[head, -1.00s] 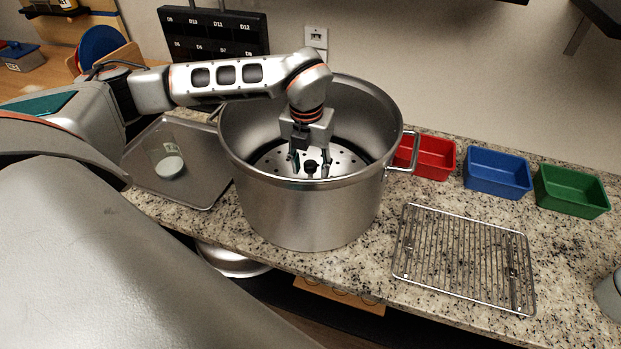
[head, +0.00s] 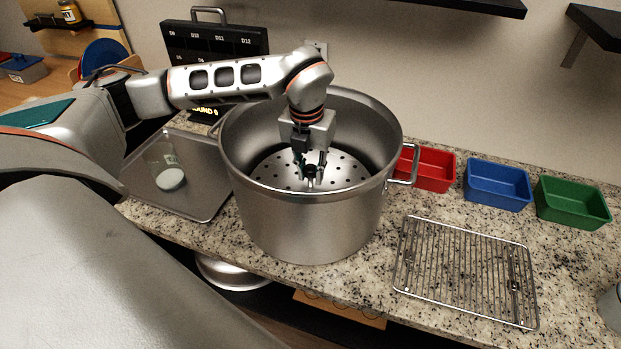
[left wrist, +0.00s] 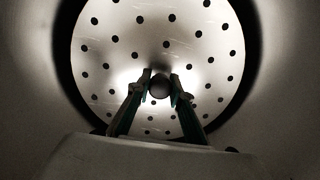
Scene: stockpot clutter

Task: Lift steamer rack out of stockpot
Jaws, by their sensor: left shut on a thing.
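The stockpot (head: 310,225) is a large steel pot standing on the granite counter. The steamer rack (head: 345,175) is a round perforated metal disc inside the pot, below the rim; it fills much of the left wrist view (left wrist: 190,38). A dark round knob (left wrist: 160,87) stands at its middle. My left gripper (head: 311,178) reaches down into the pot from above, its fingers shut on the knob. In the left wrist view a dark gap shows around part of the rack's edge. My right gripper is not in view.
A wire cooling rack (head: 465,270) lies on the counter right of the pot. Red (head: 428,168), blue (head: 497,185) and green (head: 572,203) bins stand behind it. A metal tray (head: 200,205) with a clear jar (head: 168,172) lies left of the pot.

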